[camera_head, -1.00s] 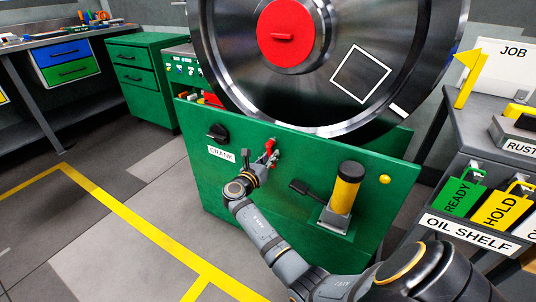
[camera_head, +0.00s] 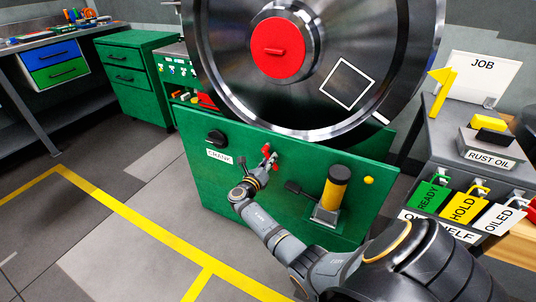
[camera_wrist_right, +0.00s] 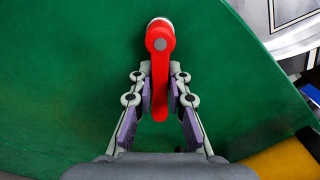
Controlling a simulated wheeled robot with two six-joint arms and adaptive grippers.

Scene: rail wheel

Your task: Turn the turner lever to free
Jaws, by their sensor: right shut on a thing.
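A red lever (camera_head: 267,153) sits on the front of the green stand (camera_head: 225,185) under the big wheel; no label on it can be read, but I take it as the turner lever. In the right wrist view the lever (camera_wrist_right: 160,45) hangs from a round pivot and points down in the picture. My right gripper (camera_wrist_right: 160,85) has its two fingers on either side of the lever's lower part and is shut on it. In the head view my right gripper (camera_head: 262,168) partly hides the lever's lower end. My left gripper is not in view.
The steel wheel (camera_head: 225,60) with a red hub (camera_head: 277,47) stands above the panel. A black knob (camera_head: 216,138) is near a CRANK label. A yellow-and-black cylinder (camera_head: 334,188) stands right of my gripper. An oil shelf with tags (camera_head: 463,206) is at the right.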

